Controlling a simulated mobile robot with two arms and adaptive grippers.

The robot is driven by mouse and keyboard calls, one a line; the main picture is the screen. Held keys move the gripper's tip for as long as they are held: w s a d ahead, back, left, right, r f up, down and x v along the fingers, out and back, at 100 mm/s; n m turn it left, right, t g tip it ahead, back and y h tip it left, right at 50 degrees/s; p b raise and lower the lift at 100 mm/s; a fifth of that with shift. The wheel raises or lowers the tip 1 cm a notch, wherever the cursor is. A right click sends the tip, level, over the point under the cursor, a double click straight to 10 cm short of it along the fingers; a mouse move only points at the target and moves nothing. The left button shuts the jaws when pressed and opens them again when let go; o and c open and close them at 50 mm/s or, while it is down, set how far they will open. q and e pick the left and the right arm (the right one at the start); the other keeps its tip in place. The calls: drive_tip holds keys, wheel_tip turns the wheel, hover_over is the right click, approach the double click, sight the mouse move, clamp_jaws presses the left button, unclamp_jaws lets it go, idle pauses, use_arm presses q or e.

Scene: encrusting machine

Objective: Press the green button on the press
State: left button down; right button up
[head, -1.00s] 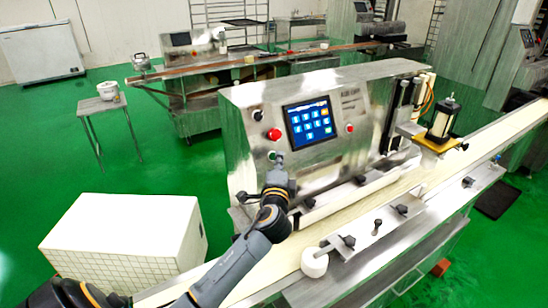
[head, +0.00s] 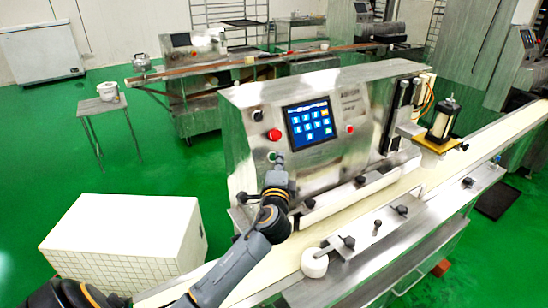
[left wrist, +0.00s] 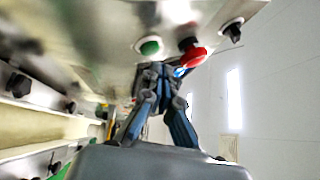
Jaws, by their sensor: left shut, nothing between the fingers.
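The press is a steel machine (head: 240,120) with a tilted front panel and a blue touchscreen (head: 310,124). The green button (head: 272,156) sits on the panel's left side, below a red button (head: 274,135). In the left wrist view the green button (left wrist: 150,46) shows in a pale ring, beside the red button (left wrist: 192,55). My left gripper (head: 280,160) is shut and empty, its tips right beside the green button. In the left wrist view the fingertips (left wrist: 160,70) are close to it; I cannot tell whether they touch. My right gripper is not in view.
A black knob (head: 258,116) is above the red button, and another red button (head: 350,128) is right of the screen. A pale conveyor belt (head: 290,262) runs along the press front. A white tiled block (head: 125,232) stands on the left.

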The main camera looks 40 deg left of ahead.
use_arm(q)
drive_tip(key=shift+w+a+f, duration=0.15)
drive_tip(key=shift+a, duration=0.25)
drive_tip(key=shift+w+a+f+b, duration=0.15)
drive_tip(key=shift+a+f+b, duration=0.05)
drive_tip(key=shift+a+b, duration=0.15)
idle(0.8)
drive_tip(key=shift+d, duration=0.1)
drive_tip(key=shift+s+d+r+p, duration=0.35)
drive_tip(key=shift+d+p, duration=0.1)
drive_tip(key=shift+d, duration=0.1)
idle(0.4)
drive_tip(key=d, duration=0.1)
drive_tip(key=s+d+r+p, duration=0.1)
drive_tip(key=d+r+p, duration=0.1)
drive_tip(key=d, duration=0.1)
drive_tip(key=shift+s+d+r, duration=0.1)
drive_tip(key=shift+s, duration=0.2)
